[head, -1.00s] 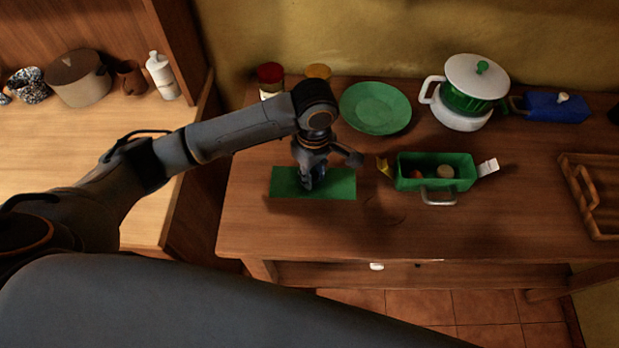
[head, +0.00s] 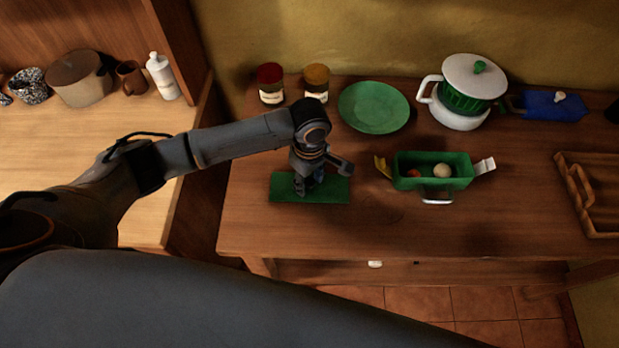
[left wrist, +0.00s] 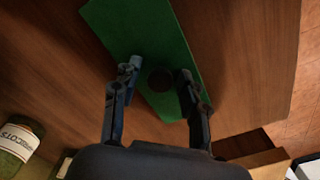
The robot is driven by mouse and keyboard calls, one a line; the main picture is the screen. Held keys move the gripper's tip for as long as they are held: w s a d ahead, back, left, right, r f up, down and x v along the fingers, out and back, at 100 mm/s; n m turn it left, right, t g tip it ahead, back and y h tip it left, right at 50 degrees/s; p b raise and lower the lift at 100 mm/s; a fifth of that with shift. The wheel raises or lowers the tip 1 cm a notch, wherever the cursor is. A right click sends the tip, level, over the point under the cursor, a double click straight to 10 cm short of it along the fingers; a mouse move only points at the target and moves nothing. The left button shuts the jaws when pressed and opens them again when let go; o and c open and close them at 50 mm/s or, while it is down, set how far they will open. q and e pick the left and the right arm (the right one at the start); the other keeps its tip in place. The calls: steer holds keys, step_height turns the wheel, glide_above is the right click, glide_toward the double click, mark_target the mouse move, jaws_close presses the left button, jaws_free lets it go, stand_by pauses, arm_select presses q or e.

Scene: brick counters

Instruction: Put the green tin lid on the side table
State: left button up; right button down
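The green tin lid (head: 335,191) is a flat green rectangle that appears to lie on the wooden side table (head: 290,236), left of the open green tin (head: 432,183). My left gripper (head: 307,187) is over the lid, pointing down, and hides part of it. In the left wrist view, the lid (left wrist: 140,28) runs beneath my left gripper (left wrist: 158,76). The two fingers are apart, one on each side of a dark round knob on the lid, with a gap to it. My right gripper is not in view.
Two jars (head: 270,84) (head: 317,82), a green plate (head: 374,107) and a white-lidded pot (head: 475,79) stand along the back. The tin holds a few small items. A wooden tray (head: 583,214) lies at the right. The table's front is mostly clear.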

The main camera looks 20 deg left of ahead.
mark_target(310, 181)
arm_select(q)
step_height(310, 181, up, 12)
steer(key=b, duration=0.1)
steer(key=shift+r, duration=0.2)
stand_by(0.4)
stand_by(0.4)
